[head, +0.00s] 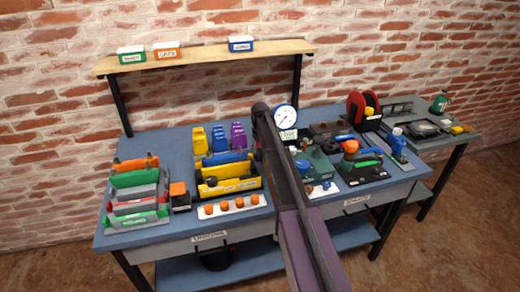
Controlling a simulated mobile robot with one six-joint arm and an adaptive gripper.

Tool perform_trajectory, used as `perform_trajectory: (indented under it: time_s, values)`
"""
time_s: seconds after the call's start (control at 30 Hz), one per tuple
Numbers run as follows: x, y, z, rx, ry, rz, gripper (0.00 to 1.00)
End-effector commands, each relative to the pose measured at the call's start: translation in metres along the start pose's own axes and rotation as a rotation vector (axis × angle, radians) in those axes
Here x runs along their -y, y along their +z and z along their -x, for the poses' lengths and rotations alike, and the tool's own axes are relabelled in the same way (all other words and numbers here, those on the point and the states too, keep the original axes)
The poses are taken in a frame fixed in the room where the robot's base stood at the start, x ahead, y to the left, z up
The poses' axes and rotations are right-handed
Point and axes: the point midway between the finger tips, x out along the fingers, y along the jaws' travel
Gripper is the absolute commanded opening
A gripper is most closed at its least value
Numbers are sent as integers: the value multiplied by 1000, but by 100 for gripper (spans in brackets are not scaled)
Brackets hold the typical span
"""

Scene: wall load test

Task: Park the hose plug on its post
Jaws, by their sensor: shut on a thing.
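My arm crosses the middle of the head view, rising from the bottom edge to an elbow above the bench. My gripper cannot be made out; it seems hidden behind my own arm, so whatever it holds is hidden too. I cannot pick out the hose plug or its post for certain. A red reel-like thing (355,106) with an orange and yellow part stands at the bench's right rear.
The blue bench (180,227) carries green and red trays (137,201) at left, yellow bins (228,178), a white strip with orange knobs (230,208) and a round gauge (285,117). A wooden shelf (205,57) is above. A side table (455,141) stands right.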

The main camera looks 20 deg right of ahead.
Motion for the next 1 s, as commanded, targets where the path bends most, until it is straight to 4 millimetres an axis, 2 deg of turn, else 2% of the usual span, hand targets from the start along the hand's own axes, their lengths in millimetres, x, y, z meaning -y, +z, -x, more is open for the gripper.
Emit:
perform_trajectory:
  time_s: [0.3,0.33,0.43,0.77,0.8,1.0]
  values:
    - [0,0,0,0,0,0,0]
    - [0,0,0,0,0,0,57]
    - [0,0,0,0,0,0,87]
    - [0,0,0,0,0,0,89]
    - [0,0,0,0,0,0,100]
    - [0,0,0,0,0,0,100]
